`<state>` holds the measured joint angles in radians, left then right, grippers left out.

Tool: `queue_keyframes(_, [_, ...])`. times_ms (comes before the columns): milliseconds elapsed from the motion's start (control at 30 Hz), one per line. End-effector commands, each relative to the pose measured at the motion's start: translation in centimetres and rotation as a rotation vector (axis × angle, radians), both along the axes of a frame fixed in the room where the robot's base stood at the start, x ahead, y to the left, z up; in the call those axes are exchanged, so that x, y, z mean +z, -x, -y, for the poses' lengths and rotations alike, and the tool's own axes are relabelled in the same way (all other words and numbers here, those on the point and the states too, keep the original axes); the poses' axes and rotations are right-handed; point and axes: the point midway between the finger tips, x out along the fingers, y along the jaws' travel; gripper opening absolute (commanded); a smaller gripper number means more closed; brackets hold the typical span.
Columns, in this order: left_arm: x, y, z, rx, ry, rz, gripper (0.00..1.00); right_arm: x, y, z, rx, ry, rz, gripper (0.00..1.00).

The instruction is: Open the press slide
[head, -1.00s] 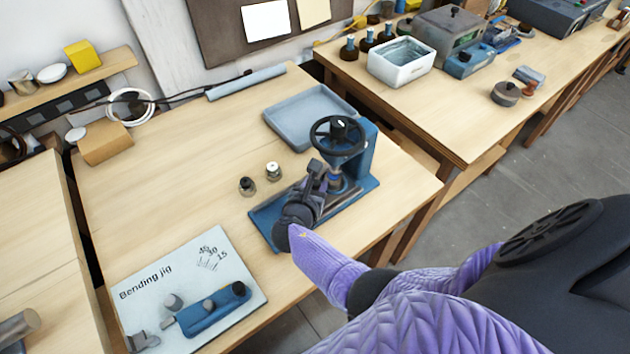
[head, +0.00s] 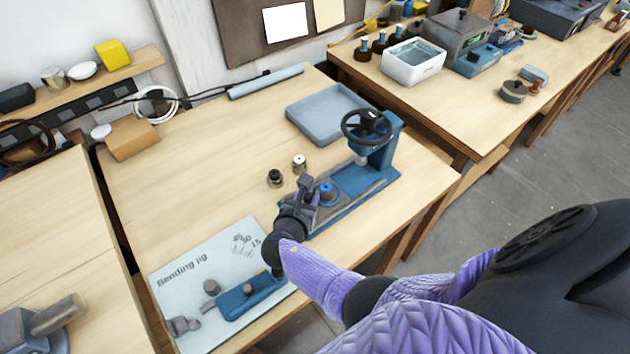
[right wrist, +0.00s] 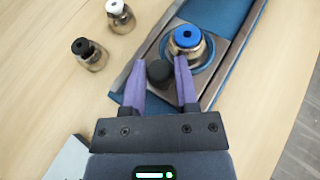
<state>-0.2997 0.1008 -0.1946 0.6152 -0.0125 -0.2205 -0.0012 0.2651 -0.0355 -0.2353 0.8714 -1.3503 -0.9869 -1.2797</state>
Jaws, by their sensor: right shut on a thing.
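The blue press (head: 385,152) with its black handwheel (head: 367,126) stands near the table's right edge. Its slide (head: 328,213) is drawn out toward the near left end of the base, clear of the press head. A metal part with a blue top (head: 327,191) sits in the slide's round seat; it also shows in the right wrist view (right wrist: 187,40). My right gripper (right wrist: 160,75) is shut on the slide's black knob (right wrist: 159,71), just beside the seat. In the head view the gripper (head: 308,196) partly covers the slide. My left gripper is not in view.
Two small metal parts, one black-topped (head: 275,178) and one white-topped (head: 299,163), stand left of the press. A grey-blue tray (head: 326,112) lies behind. The bending jig board (head: 190,262) is close by at the near left. The table's middle is clear.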

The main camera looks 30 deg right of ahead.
Motion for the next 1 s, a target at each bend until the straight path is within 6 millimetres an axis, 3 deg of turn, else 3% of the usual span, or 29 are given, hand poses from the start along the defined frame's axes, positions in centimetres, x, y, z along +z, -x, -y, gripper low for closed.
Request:
queue_keyframes(200, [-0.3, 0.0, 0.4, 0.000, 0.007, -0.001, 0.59, -0.1, 0.3, -2.7, 0.001, -0.002, 0.000, 0.00])
queue_keyframes(533, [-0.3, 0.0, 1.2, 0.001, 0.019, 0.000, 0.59, 0.0, 0.3, -2.9, 0.000, -0.001, 0.000, 0.00])
queue_keyframes(567, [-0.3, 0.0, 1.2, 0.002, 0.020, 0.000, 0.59, 0.0, 0.3, -2.9, 0.000, -0.001, 0.000, 0.44])
queue_keyframes(700, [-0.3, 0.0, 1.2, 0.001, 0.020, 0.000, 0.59, 0.0, 0.3, -2.9, 0.000, -0.001, 0.001, 0.73])
queue_keyframes(1000, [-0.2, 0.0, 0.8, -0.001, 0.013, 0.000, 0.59, 0.1, 0.2, -2.8, 0.000, 0.000, 0.001, 0.73])
